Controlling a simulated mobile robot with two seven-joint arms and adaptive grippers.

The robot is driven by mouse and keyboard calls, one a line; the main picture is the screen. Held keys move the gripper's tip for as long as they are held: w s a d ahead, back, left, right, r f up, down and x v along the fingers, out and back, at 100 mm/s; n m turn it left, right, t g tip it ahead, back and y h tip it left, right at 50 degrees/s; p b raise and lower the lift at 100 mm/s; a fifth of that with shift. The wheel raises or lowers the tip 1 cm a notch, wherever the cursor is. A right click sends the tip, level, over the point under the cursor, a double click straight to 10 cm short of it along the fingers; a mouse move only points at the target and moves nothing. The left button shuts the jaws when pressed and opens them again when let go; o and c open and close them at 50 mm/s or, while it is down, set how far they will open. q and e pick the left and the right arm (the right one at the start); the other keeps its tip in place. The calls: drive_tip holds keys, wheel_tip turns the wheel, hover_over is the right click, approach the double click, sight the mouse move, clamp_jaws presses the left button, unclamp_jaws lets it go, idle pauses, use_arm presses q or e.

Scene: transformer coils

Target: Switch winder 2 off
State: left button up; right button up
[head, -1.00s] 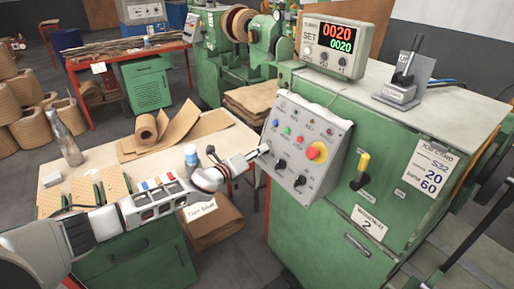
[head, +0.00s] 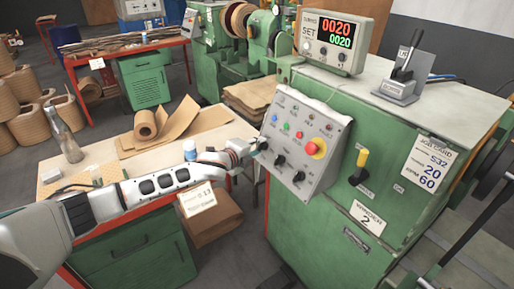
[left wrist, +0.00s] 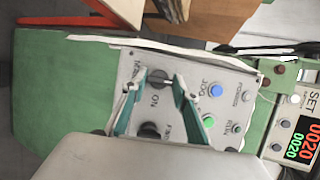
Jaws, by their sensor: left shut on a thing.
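Winder 2 (head: 335,240) is the green cabinet at right, with a label reading 2. Its sloped grey control panel (head: 325,165) carries knobs, lit buttons and a red stop button (head: 316,148). My left gripper (head: 256,147) reaches the panel's left edge. In the left wrist view, its two green-lined fingers (left wrist: 162,82) are shut around the dark rotary knob (left wrist: 158,76) beside the MAIN and ON lettering. The fingers partly hide that knob. A second black knob (left wrist: 150,130) is close below it. My right gripper is in no view.
The display box (head: 333,41) on top reads 0020 in red and green. A bench (head: 95,165) with brown paper rolls stands left, under my left arm.

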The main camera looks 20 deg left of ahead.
use_arm(q)
drive_tip(key=shift+a, duration=0.1)
idle(0.3)
drive_tip(key=o, duration=1.1)
drive_tip(key=v, duration=1.2)
